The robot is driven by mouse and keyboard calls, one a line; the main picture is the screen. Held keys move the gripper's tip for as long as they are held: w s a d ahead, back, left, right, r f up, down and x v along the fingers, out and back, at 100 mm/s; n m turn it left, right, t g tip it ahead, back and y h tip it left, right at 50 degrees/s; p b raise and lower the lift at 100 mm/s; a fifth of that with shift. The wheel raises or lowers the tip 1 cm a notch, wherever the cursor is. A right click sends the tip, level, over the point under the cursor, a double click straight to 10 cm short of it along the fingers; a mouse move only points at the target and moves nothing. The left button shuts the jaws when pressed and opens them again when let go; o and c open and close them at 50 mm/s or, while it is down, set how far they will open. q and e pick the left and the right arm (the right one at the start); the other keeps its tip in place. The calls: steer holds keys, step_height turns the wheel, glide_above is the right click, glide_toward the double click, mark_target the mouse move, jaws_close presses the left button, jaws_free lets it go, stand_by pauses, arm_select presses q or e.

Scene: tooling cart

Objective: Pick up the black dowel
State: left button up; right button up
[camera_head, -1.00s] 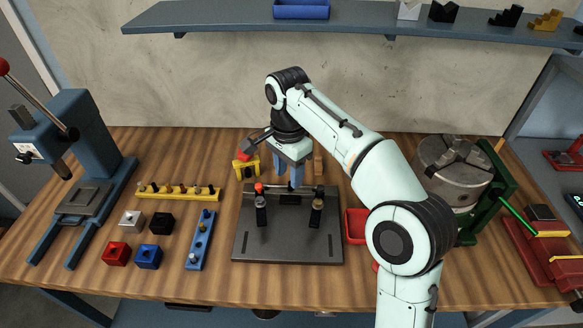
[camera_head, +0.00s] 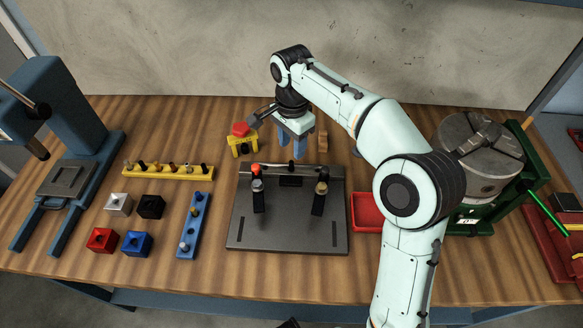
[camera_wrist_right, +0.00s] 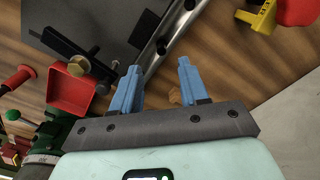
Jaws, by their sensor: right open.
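Small dowels stand in a yellow rack (camera_head: 150,173) left of centre and in a blue rack (camera_head: 190,236) in front of it. Several look dark, including a dark dowel (camera_head: 203,168) at the yellow rack's right end; I cannot tell for certain which is the black dowel. My right gripper (camera_head: 291,148) is open and empty behind the dark fixture plate, well to the right of the racks. Its two blue fingers stand apart in the right wrist view (camera_wrist_right: 157,85), with nothing between them. My left gripper is not in view.
The dark fixture plate (camera_head: 285,230) carries two upright clamps. A yellow stand with a red top (camera_head: 241,130) is left of the gripper. Coloured blocks (camera_head: 137,243), a press (camera_head: 85,125), a red tray (camera_head: 367,210) and a chuck (camera_head: 478,165) surround the plate.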

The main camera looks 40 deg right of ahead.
mark_target(291, 162)
steer(key=shift+w+f+b, duration=0.1)
steer(key=shift+f+b, duration=0.4)
steer(key=shift+f, duration=2.45)
jaws_close()
